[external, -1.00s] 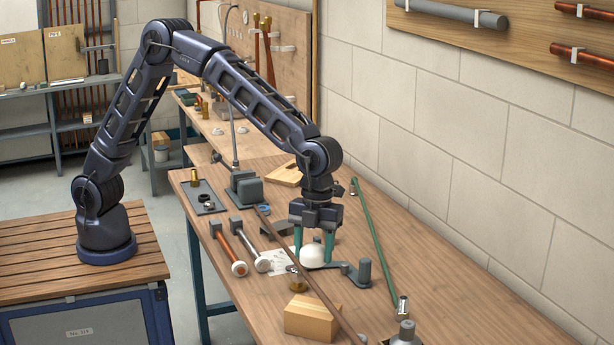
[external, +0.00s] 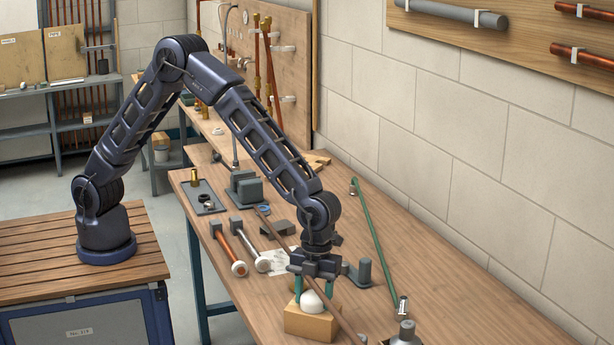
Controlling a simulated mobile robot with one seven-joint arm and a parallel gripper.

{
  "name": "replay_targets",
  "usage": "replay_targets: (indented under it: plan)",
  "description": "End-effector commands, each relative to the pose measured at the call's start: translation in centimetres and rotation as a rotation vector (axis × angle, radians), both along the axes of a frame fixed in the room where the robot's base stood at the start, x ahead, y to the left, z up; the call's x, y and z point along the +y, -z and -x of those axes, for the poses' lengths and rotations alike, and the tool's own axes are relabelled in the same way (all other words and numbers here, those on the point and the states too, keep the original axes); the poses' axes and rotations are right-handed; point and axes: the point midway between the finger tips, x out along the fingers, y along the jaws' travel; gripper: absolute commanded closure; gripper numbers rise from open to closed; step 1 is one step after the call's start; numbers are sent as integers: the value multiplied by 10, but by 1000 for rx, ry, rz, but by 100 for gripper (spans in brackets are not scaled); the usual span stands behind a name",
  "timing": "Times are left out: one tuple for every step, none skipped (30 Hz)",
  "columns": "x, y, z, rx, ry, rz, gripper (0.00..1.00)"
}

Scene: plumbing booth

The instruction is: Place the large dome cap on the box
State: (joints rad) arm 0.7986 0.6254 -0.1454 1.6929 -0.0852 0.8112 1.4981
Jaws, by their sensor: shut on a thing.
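The large dome cap (external: 312,302) is white and rounded. My gripper (external: 313,294) points straight down, with its teal fingers on either side of the cap, and is shut on it. The box (external: 308,326) is a light brown block near the front of the workbench. The cap is at the box's top in the picture; I cannot tell whether it touches the box or hangs just above it. The fingers partly hide the cap and the back of the box.
A long brown rod (external: 341,322) slants past the box's right side. A grey bracket with a post (external: 363,271) stands behind it. A green pipe (external: 375,240) lies to the right. The bench's front right is mostly clear.

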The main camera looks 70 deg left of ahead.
Motion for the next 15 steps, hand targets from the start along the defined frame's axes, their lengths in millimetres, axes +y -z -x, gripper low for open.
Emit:
replay_targets:
  plan:
    - [0, 0, 0, -1, 0, 1, 68]
    - [0, -1, 0, -1, 0, 1, 68]
    - [0, -1, 0, -1, 0, 1, 68]
    - [0, -1, 0, -1, 0, 1, 68]
    - [0, -1, 0, -1, 0, 1, 68]
    - [0, 0, 0, -1, 0, 1, 68]
    - [0, 0, 0, 0, 0, 0, 68]
    - [0, 1, 0, 0, 0, 0, 68]
    - [0, 2, 0, 0, 0, 0, 68]
    - [0, 2, 0, 0, 0, 0, 44]
    - [0, 2, 0, 0, 0, 0, 39]
    - [0, 2, 0, 0, 0, 0, 31]
    - [0, 2, 0, -1, 0, 1, 25]
    - [0, 2, 0, 0, 0, 0, 25]
    - [0, 2, 0, 0, 0, 0, 25]
